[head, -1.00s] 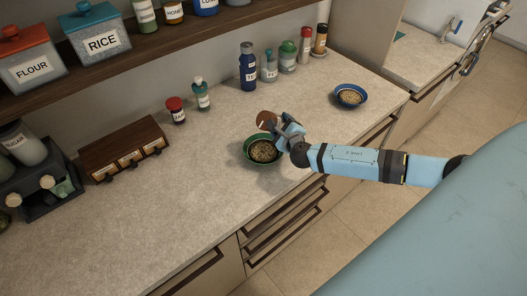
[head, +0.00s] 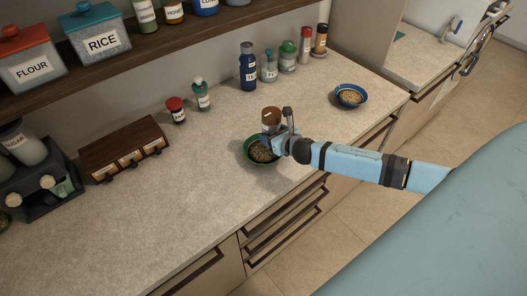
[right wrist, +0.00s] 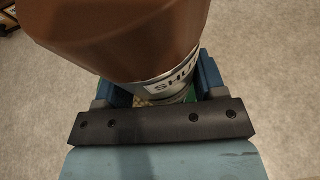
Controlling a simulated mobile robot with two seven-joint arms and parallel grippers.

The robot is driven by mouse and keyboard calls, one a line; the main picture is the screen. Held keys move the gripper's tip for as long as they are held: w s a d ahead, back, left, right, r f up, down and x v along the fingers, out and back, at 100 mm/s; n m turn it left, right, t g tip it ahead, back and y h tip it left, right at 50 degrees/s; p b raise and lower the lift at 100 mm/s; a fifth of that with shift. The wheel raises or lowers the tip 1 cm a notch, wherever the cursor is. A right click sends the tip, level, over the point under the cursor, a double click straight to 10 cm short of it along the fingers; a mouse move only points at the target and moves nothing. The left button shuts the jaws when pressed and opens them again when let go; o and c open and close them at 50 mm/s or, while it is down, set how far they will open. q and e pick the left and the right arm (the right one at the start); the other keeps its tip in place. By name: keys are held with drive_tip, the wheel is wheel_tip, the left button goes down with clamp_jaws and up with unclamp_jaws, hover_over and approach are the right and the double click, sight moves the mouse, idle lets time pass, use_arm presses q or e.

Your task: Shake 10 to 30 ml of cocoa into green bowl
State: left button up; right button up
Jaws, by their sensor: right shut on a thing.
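My right gripper (head: 281,127) is shut on a shaker with a brown cap (head: 271,116) and holds it roughly upright above the back of the green bowl. In the right wrist view the shaker (right wrist: 125,30) fills the top middle, with a silver band and a partly hidden label that starts "SHU". The green bowl (head: 248,145) stands on the counter and holds grainy brownish contents; the gripper hides part of its right side. A bit of green shows under the shaker in the right wrist view. My left gripper is not in view.
A blue bowl (head: 350,95) with grainy contents stands at the right. Several bottles, among them a dark blue one (head: 248,68), line the wall. A small wooden drawer box (head: 124,147) is at the left. The counter's front left (head: 110,230) is clear.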

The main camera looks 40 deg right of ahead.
drive_tip(key=shift+w+d+r, duration=0.1)
drive_tip(key=shift+d+r, duration=0.4)
drive_tip(key=shift+d, duration=0.3)
drive_tip(key=shift+w+d+r, duration=0.1)
drive_tip(key=shift+d+r, duration=0.45)
drive_tip(key=shift+d, duration=0.3)
drive_tip(key=shift+d+r, duration=0.5)
drive_tip(key=shift+d, duration=0.3)
